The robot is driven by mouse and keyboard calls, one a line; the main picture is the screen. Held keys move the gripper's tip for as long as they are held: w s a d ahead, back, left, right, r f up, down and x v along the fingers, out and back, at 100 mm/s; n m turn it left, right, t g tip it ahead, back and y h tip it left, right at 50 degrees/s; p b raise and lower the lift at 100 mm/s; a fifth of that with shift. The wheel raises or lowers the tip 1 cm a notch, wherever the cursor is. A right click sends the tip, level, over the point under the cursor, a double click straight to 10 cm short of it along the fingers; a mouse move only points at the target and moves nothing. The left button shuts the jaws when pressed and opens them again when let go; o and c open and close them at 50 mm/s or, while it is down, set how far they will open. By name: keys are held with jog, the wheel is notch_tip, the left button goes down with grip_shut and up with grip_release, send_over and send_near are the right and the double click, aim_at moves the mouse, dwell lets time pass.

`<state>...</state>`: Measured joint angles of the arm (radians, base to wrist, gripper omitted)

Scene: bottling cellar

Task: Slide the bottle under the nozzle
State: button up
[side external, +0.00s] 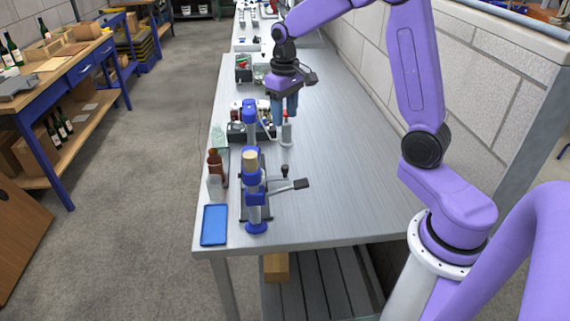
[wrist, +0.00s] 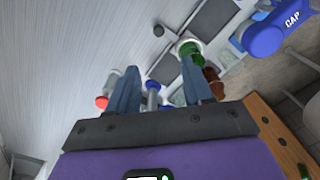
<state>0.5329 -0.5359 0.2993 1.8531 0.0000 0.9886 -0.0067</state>
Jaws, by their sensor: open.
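My gripper (side external: 284,116) is open above the metal bench, fingers pointing down, with nothing visibly held. Between its fingers (wrist: 160,64) the wrist view shows bench and a blue-topped grey part lower down. A small pale bottle with a red top (side external: 286,128) stands upright close by the fingertips; in the wrist view a red-tipped pale item (wrist: 103,102) lies outside the left finger. A blue-headed stand (side external: 250,108) is left of the gripper; I cannot tell for sure whether it carries the nozzle. A brown bottle (side external: 217,168) and a clear one (side external: 214,188) stand near the left edge.
A blue press with a lever (side external: 256,205) stands at the front; a blue unit marked CAP (wrist: 266,34) shows in the wrist view. A blue tray (side external: 214,226) lies at the front left corner. Dark bins (side external: 243,75) sit farther back. The bench's right side is clear.

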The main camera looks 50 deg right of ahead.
aim_at(285, 166)
notch_tip(285, 166, down, 18)
jog(key=shift+w+d+r, duration=0.1)
jog(key=shift+d+r, duration=0.05)
jog(key=shift+r, duration=0.1)
dwell(0.4)
grip_shut()
